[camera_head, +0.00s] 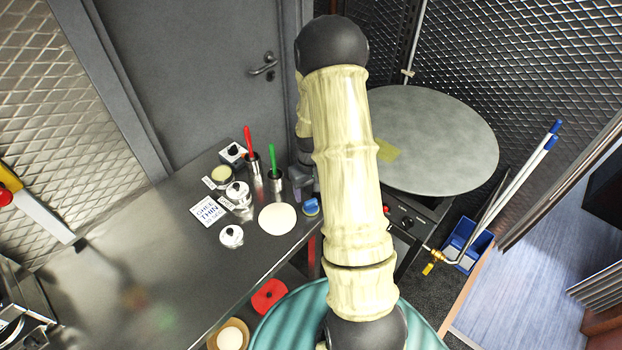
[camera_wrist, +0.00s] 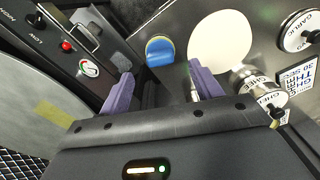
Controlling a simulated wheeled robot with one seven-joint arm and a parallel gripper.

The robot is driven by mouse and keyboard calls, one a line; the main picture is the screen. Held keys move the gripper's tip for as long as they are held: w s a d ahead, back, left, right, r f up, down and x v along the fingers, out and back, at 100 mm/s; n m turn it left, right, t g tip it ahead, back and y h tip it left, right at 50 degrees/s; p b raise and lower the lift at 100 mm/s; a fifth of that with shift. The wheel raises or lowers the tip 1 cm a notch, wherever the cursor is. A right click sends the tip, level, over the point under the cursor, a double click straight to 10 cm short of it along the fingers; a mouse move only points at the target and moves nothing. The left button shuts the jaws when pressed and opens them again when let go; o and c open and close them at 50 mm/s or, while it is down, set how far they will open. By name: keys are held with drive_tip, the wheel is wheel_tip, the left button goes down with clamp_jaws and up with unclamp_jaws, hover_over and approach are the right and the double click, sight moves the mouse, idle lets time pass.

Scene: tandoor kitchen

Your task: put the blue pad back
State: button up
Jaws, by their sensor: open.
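The blue pad (camera_head: 311,207), a small round piece with a blue part and a yellow part, is at the edge of the steel counter, right of a pale disc. In the wrist view the blue pad (camera_wrist: 160,55) shows just beyond the fingertips, roughly between them and apart from both. My gripper (camera_wrist: 163,82) is open and empty, its two purple fingers spread. In the head view my gripper (camera_head: 299,188) is partly hidden by my arm, just above and left of the pad.
A pale disc (camera_head: 277,218), white-lidded jars (camera_head: 238,193), a label card (camera_head: 207,210) and metal cups with a red handle (camera_head: 248,141) and a green handle (camera_head: 272,158) crowd the counter. The round griddle (camera_head: 440,135) with a yellow patch (camera_head: 387,150) is right. The counter's left is clearer.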

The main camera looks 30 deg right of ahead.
sight(309, 203)
wheel_tip(309, 203, up, 6)
drive_tip(key=b, duration=0.1)
idle(0.4)
drive_tip(key=s+a+r+t, duration=0.2)
drive_tip(key=s+a+r, duration=0.8)
drive_tip(key=s+a, duration=0.2)
drive_tip(key=shift+s+a+t, duration=0.2)
drive_tip(key=shift+a+t, duration=0.1)
drive_tip(key=shift+a, duration=0.45)
